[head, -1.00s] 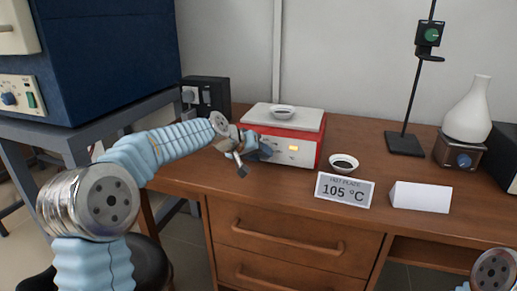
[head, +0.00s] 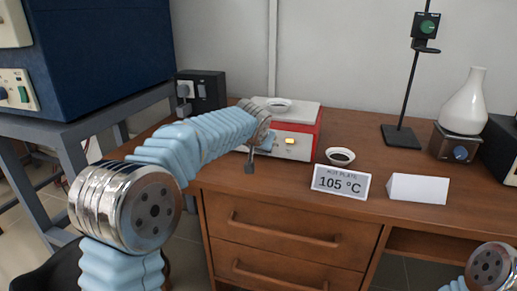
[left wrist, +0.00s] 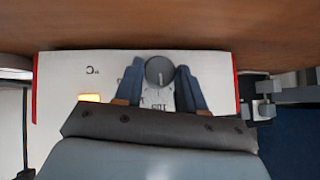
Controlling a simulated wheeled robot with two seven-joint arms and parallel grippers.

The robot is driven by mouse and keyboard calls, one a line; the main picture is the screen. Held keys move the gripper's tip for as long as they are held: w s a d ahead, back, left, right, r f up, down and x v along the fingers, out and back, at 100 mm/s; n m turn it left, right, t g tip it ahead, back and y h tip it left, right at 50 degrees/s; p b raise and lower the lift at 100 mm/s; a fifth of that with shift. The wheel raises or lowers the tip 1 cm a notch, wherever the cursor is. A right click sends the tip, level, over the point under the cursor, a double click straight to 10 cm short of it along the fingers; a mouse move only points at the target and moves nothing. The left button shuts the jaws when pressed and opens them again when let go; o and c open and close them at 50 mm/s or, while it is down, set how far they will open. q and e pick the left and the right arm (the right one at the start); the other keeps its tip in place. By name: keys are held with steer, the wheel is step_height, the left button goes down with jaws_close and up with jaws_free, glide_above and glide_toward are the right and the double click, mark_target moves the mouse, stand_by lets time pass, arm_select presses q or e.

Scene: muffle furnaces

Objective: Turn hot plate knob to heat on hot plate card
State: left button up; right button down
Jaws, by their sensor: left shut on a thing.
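The hot plate (head: 304,140) has a red body, a white top and a lit orange display on its front. Its grey round knob (left wrist: 159,71) shows in the left wrist view, on the white front panel, which appears upside down. My left gripper (left wrist: 160,76) has its two blue fingers on either side of the knob, shut on it. In the head view my own wrist hides the knob and most of the gripper. The hot plate card (head: 341,183) reads "105 °C" and stands in front. My right gripper is out of view.
A white dish (head: 278,105) sits on the hot plate. A bowl with dark contents (head: 340,156) stands behind the card. A blank white card (head: 419,189), a clamp stand (head: 402,136) and a white flask (head: 465,103) are to the right. A black box (head: 204,92) stands left of the hot plate.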

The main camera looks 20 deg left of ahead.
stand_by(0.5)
arm_select(q)
steer(key=o, duration=0.8)
steer(key=v, duration=0.7)
steer(key=b+v, duration=0.1)
steer(key=v, duration=0.5)
steer(key=shift+s+d+r, duration=0.25)
steer(key=shift+s, duration=0.05)
